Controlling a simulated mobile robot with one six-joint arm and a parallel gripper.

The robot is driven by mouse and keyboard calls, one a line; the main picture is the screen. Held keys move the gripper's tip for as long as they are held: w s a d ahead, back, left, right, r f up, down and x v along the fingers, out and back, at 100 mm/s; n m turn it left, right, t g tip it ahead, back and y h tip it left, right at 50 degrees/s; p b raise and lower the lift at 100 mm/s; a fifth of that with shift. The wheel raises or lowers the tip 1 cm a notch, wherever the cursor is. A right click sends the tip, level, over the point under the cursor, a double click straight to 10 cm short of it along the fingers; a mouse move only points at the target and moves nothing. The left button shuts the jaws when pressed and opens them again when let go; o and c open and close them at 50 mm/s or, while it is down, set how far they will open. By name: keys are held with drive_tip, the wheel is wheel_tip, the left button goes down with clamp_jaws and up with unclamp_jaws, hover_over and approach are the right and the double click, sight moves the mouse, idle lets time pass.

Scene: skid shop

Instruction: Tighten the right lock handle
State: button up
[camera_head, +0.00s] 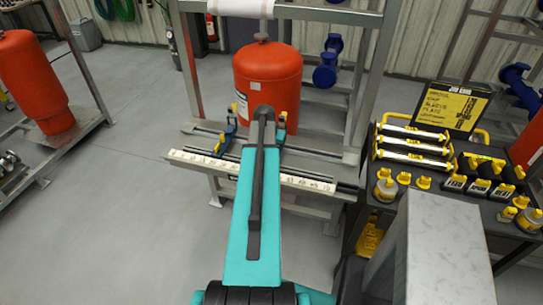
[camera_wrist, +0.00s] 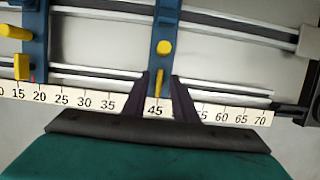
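The right blue clamp (camera_wrist: 164,18) stands on the rails with a round yellow knob (camera_wrist: 164,47) and, below it, a thin upright yellow piece (camera_wrist: 160,84) near the 45 mark. I cannot tell which yellow part is the lock handle. My gripper (camera_wrist: 161,78) is open, its dark fingers on either side of the thin yellow piece, with gaps visible. The left blue clamp (camera_wrist: 34,42) has a yellow knob (camera_wrist: 14,32) and a wider yellow block (camera_wrist: 21,67) near 15–20. In the head view, my arm hides the gripper; the right clamp (camera_head: 281,137) shows beside it.
The white ruler (camera_wrist: 85,98) runs along the front rail. A red tank (camera_head: 268,80) stands behind the clamps. A dark cart (camera_head: 506,240) with yellow-handled tools and a sign (camera_head: 452,106) is at right.

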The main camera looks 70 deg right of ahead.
drive_tip(key=shift+r+p, duration=1.1)
drive_tip(key=shift+r, duration=1.2)
drive_tip(key=shift+m, duration=0.3)
drive_tip(key=shift+r+m+g+p, duration=0.15)
drive_tip(key=shift+m+g, duration=0.2)
drive_tip(key=shift+m, duration=0.6)
drive_tip(key=shift+r+m+g+p, duration=0.15)
drive_tip(key=shift+m+g, duration=0.2)
drive_tip(key=shift+m, duration=0.6)
drive_tip(key=shift+r+m+g+y, duration=0.1)
drive_tip(key=shift+m+g+y, duration=0.2)
drive_tip(key=shift+m, duration=1)
drive_tip(key=shift+r+m, duration=0.1)
drive_tip(key=shift+m, duration=1)
drive_tip(key=shift+r+m+g+y, duration=0.15)
drive_tip(key=shift+m+g+y, duration=0.2)
drive_tip(key=shift+m, duration=0.8)
drive_tip(key=shift+r+m+g+y, duration=0.1)
drive_tip(key=shift+m+g+y, duration=0.25)
drive_tip(key=shift+m, duration=0.8)
